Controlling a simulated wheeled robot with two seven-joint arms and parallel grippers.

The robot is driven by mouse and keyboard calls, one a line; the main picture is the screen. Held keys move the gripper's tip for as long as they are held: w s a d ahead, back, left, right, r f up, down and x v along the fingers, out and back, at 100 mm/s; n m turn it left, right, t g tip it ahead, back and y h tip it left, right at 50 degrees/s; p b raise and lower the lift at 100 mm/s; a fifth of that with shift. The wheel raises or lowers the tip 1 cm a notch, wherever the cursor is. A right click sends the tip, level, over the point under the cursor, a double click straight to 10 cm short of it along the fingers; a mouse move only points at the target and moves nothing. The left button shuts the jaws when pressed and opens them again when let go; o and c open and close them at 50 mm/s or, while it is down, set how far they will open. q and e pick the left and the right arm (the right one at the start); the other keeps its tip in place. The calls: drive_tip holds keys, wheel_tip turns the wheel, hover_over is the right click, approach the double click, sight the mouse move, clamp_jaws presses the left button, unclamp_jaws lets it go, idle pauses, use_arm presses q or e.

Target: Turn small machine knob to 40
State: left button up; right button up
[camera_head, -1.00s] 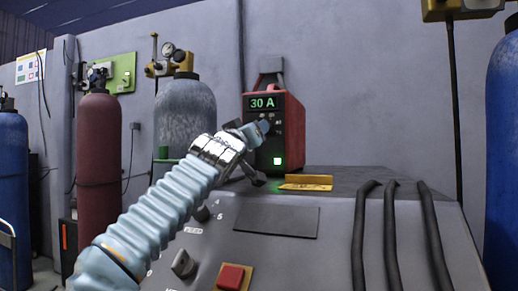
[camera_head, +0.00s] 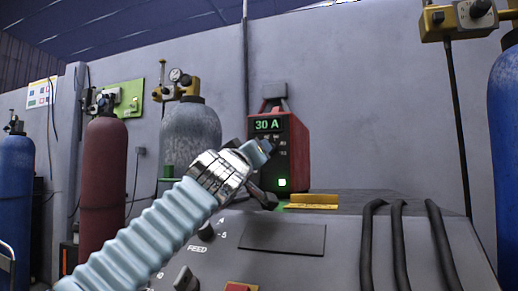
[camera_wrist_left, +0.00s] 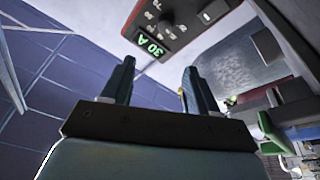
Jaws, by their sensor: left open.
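The small red machine (camera_head: 292,150) stands on a grey cabinet and its green display (camera_head: 267,125) reads 30 A. The display also shows in the left wrist view (camera_wrist_left: 151,47), tilted, with a dark round knob (camera_wrist_left: 172,29) beside it on the panel. My left gripper (camera_head: 267,172) is open and empty in front of the machine, covering part of its face. In the left wrist view its two fingers (camera_wrist_left: 158,72) stand apart, with the knob beyond the tips, slightly right of midway. No contact shows. My right gripper is not in view.
A yellow bracket (camera_head: 312,200) lies on the grey cabinet (camera_head: 400,250) right of the gripper. Black cables (camera_head: 400,235) drape over the cabinet's front. Gas cylinders (camera_head: 104,170) stand at left, and a blue one (camera_head: 505,150) at right.

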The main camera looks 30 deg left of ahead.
use_arm(q)
drive_tip(key=w+a+r+n+p, duration=0.1)
drive_tip(key=w+a+n+p, duration=0.1)
drive_tip(key=w+p, duration=0.3)
drive_tip(key=w+a+r+n+y+p, duration=0.1)
drive_tip(key=w+a+p, duration=0.2)
drive_tip(key=w, duration=0.6)
drive_tip(key=shift+w+r+n+p, duration=0.3)
drive_tip(key=shift+n+p, duration=0.1)
drive_tip(key=shift+p, duration=0.6)
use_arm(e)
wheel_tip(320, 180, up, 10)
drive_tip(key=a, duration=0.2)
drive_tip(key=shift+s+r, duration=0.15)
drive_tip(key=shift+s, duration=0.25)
